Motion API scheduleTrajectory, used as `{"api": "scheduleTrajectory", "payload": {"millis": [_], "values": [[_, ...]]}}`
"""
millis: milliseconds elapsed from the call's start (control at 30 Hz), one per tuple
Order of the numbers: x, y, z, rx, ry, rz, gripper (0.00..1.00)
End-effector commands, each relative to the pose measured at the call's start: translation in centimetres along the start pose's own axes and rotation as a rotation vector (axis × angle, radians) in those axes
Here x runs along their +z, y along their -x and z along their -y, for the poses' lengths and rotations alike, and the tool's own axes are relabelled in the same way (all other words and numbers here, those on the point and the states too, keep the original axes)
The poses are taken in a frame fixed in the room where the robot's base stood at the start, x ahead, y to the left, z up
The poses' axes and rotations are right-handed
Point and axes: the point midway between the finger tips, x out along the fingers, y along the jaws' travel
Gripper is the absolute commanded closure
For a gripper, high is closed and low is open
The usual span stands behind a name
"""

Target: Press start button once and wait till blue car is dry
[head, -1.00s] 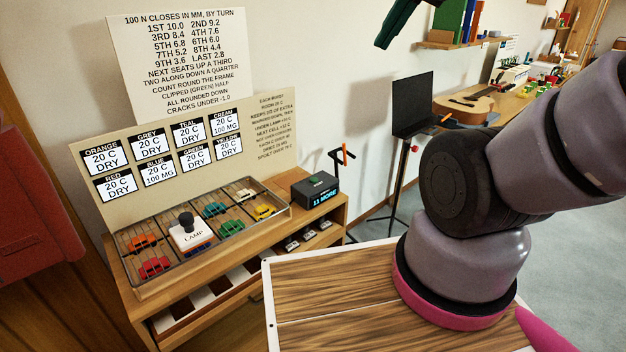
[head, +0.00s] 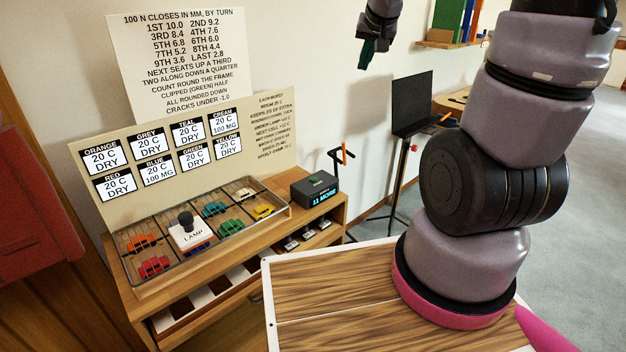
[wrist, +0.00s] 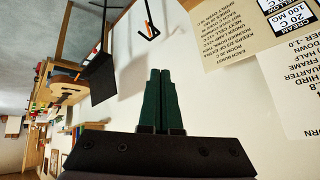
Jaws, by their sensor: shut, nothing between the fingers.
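The start button looks to be the green button on top of a dark box (head: 315,188) whose display reads "11 MORE", at the right end of the rack's bench. The blue car (head: 197,246) is mostly hidden under the white LAMP block (head: 190,234) with its black knob, in the lower row of the wire rack. My gripper (head: 367,53) is shut and empty, high above and to the right of the box. In the wrist view its green fingers (wrist: 162,95) lie together.
Orange (head: 142,242), red, teal, green and yellow cars sit in other rack cells. A dark panel on a stand (head: 412,105) and an orange-tipped hook (head: 344,153) stand right of the bench. A wood-topped surface (head: 340,290) lies in front.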

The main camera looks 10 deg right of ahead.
Motion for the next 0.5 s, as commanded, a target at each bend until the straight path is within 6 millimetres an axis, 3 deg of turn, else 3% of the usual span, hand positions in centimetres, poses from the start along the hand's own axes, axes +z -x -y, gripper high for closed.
{"api": "scheduleTrajectory", "payload": {"millis": [33,267,500], "values": [[-0.1,-2.1,0.2,-0.004,0.01,0.004,1.0],[0.0,-10.6,1.7,-0.07,0.047,0.001,1.0],[2.8,-19.0,3.8,-0.194,0.061,0.032,1.0]]}}
